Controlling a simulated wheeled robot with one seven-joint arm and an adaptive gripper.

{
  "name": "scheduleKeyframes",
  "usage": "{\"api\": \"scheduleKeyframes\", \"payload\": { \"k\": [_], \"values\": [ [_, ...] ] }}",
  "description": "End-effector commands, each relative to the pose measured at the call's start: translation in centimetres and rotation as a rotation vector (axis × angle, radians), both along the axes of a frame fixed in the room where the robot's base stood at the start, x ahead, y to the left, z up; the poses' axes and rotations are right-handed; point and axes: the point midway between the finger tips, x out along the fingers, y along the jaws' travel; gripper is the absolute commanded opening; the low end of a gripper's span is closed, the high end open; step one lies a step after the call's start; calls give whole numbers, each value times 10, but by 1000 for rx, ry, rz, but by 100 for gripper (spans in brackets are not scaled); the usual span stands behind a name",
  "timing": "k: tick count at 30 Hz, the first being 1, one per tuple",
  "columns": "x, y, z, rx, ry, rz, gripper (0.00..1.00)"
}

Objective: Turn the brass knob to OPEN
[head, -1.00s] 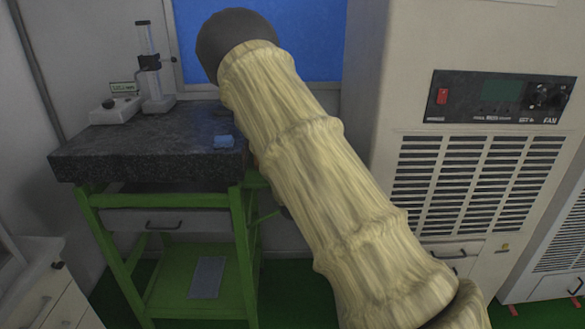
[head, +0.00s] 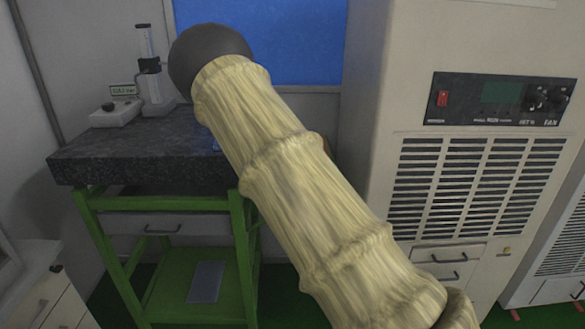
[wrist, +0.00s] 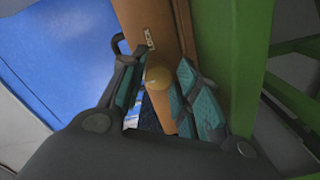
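The brass knob (wrist: 158,78), round and yellowish, shows in the wrist view on an orange-brown upright surface (wrist: 148,18). A small pale label (wrist: 150,38) with dark marks sits just above the knob; I cannot read it. My gripper (wrist: 162,92) is open, with teal-padded fingers on either side of the knob in this view. Gaps show between the knob and both pads, and I cannot tell how deep the knob sits between them. In the head view my sleeved arm hides both gripper and knob.
A green post (wrist: 233,60) stands close to the right finger. In the head view, a dark stone-topped bench (head: 110,160) on a green frame stands left of my arm, bearing a small instrument (head: 150,85). A beige cabinet (head: 420,40) with vents stands on the right.

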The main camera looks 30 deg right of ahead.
Motion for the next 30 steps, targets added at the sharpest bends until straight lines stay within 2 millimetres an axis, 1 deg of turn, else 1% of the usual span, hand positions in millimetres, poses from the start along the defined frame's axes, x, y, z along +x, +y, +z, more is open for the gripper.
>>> {"api": "scheduleKeyframes", "payload": {
  "k": [2,10,14,19,30],
  "values": [
    [0,0,0,-1,-1,0,48],
    [1,0,1,-1,-3,1,48],
    [-4,3,1,0,-2,1,48],
    [-22,15,1,-1,-2,1,48],
    [-79,49,1,0,0,1,48]
  ]
}}
